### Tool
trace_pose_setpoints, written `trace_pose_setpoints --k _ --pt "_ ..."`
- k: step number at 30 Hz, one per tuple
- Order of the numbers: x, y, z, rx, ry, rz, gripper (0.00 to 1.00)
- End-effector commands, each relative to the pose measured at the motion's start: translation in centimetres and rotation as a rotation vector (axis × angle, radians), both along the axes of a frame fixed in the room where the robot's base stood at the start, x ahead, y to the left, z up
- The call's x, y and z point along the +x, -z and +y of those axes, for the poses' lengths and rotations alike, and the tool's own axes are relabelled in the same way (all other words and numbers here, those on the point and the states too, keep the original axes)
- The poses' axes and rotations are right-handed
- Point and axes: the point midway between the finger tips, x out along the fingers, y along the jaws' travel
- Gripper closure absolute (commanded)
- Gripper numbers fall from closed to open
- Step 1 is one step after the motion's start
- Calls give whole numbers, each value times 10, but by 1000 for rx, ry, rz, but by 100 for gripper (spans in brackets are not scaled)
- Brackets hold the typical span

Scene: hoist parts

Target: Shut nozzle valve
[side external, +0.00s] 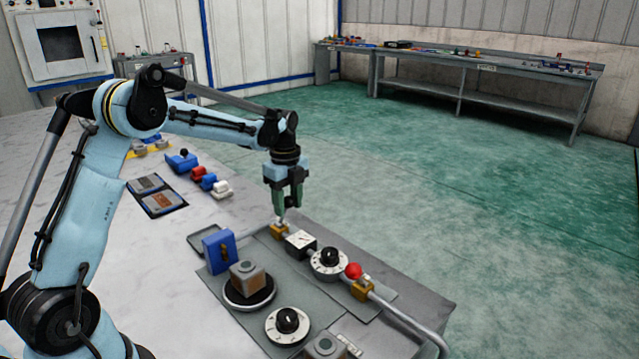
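A pipe (402,318) runs along the far side of the panel and bends down at the near right end. It carries a brass valve body (279,231) at its far end and another brass valve body (362,290) nearer the bend, with a red ball (353,271) beside it. I cannot tell which of these is the nozzle valve. My gripper (286,214) points straight down, just above the far brass body. Its fingers hide part of the small metal stem on top. I cannot tell whether they touch or grip the stem.
A white gauge (300,240) and a dial with a black knob (329,261) sit along the pipe. A blue block (218,251), a metal cube (247,278) on a round plate and a second dial (288,325) stand nearer. Several coloured parts lie left on the table.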

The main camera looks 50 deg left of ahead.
Motion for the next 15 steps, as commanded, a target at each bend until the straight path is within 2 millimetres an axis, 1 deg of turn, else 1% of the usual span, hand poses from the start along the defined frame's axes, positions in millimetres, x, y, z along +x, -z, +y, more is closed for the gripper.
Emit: trace_pose_setpoints --k 15 --pt "-19 -5 0 0 -1 2 55"
